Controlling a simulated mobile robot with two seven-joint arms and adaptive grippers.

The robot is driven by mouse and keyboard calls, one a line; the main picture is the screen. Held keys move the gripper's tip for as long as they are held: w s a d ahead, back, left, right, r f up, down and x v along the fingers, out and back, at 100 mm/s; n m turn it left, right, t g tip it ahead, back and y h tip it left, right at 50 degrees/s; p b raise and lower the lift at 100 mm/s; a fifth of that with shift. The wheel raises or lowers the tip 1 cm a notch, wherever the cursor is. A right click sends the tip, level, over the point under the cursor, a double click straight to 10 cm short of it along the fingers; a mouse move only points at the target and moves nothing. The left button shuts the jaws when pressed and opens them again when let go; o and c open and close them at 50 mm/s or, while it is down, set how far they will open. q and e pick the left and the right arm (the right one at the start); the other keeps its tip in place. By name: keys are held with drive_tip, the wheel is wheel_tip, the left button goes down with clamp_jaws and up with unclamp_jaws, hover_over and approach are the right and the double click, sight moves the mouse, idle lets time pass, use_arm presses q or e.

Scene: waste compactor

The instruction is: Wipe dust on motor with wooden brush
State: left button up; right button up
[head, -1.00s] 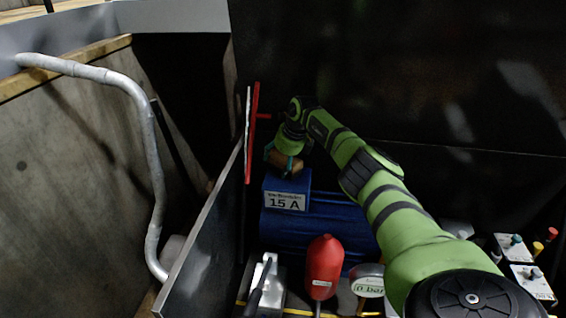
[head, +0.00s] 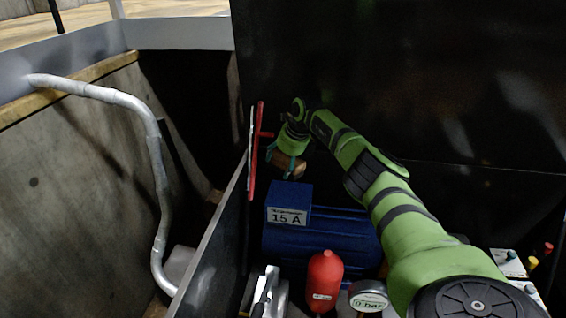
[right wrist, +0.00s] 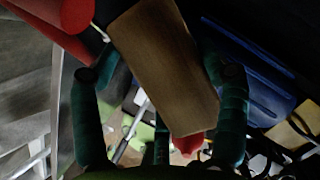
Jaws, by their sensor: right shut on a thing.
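The blue motor (head: 318,242) lies in the middle of the head view, with a blue box labelled 15 A (head: 289,198) on top. My right gripper (head: 288,168) is shut on the wooden brush (head: 291,160), just above the blue box. In the right wrist view the brush's flat brown wooden back (right wrist: 160,65) sits between the teal fingers, and the blue motor (right wrist: 255,75) shows to its right. The bristles are hidden, and no dust can be made out on the motor. My left gripper is not in view.
A red panel (head: 255,150) stands beside the brush at the left, near the dark metal wall (head: 212,235). A red bottle (head: 324,275) and a gauge (head: 368,298) stand in front of the motor. Switch boxes (head: 509,262) are at the right. A dark wall rises behind.

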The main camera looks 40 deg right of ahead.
wheel_tip(320, 180, up, 3)
drive_tip(key=p, duration=0.3)
drive_tip(key=shift+r, duration=0.1)
idle(0.5)
